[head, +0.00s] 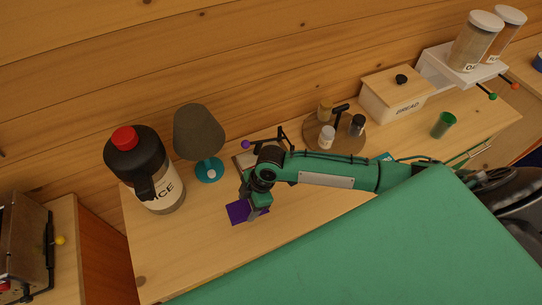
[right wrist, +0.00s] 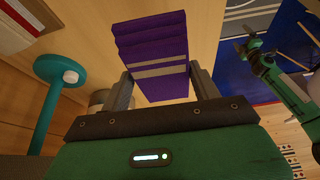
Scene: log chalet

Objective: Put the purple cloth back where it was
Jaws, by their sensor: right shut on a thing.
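The purple cloth (head: 238,211) is folded and shows at the left part of the wooden counter in the head view, in front of the lamp. My right gripper (head: 255,207) is on it, pointing down. In the right wrist view the cloth (right wrist: 155,50), with pale grey stripes, sits between the two grey fingers of the right gripper (right wrist: 163,88), which is shut on it. I cannot tell whether the cloth touches the counter. A green arm that looks like my left one (right wrist: 265,65) shows at the right of the wrist view; its jaw state is unclear.
A lamp with a teal base (head: 209,170) and a black, red-topped jug (head: 140,165) stand behind and left. A round board (head: 350,138) with small jars, a bread box (head: 395,95) and a green cup (head: 443,124) are to the right. Bare counter (head: 180,245) lies in front.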

